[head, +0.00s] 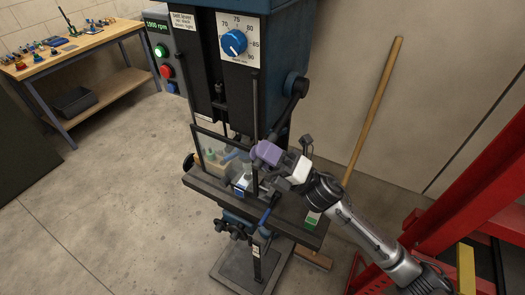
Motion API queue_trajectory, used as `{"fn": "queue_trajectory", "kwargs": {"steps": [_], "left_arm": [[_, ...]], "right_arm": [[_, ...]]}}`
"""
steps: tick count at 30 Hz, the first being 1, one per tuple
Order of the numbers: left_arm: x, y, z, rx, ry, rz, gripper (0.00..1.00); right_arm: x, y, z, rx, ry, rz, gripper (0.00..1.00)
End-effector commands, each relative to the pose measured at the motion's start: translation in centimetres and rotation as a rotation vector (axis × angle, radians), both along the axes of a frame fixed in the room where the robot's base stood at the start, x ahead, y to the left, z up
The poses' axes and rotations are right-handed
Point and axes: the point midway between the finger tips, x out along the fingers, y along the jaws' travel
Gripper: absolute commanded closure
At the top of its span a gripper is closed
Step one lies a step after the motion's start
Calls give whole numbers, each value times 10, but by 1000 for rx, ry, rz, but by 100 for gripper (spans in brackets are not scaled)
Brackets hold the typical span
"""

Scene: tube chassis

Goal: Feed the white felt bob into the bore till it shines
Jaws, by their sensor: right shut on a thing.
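The blue drill press (290,52) stands in the middle, with a clear guard (214,155) in front of its work area. A blue and pale clamp-like fixture (240,183) sits on its dark table (208,184). My right gripper (266,152), purple at the fingers, is shut at the lower end of the black feed lever (288,106), right of the guard. The fingers cover what they hold, and it appears to be the lever's end. I cannot make out the white felt bob or the bore behind the guard and gripper. My left gripper is out of view.
The control panel shows a lit green button (160,50) and a red button (166,71). A blue dial (233,43) sits on the press head. A workbench (78,50) stands back left, a broom (373,110) leans right, and a red frame (465,190) stands far right.

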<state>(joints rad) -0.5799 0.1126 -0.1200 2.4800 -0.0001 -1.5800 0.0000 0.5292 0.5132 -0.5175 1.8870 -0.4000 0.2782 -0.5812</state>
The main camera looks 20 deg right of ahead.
Motion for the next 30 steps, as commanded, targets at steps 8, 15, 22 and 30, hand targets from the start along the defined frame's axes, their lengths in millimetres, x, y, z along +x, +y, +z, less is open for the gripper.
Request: {"fn": "queue_trajectory", "kwargs": {"steps": [8,15,22,30], "left_arm": [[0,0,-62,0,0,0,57],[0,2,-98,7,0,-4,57],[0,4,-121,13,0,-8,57],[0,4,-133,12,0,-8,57]], "right_arm": [[15,-15,-59,-186,-183,-3,100],[31,-30,-88,-318,-316,-3,100],[44,-43,-103,-406,-404,-4,100],[51,-51,-110,-458,-458,-3,100]]}}
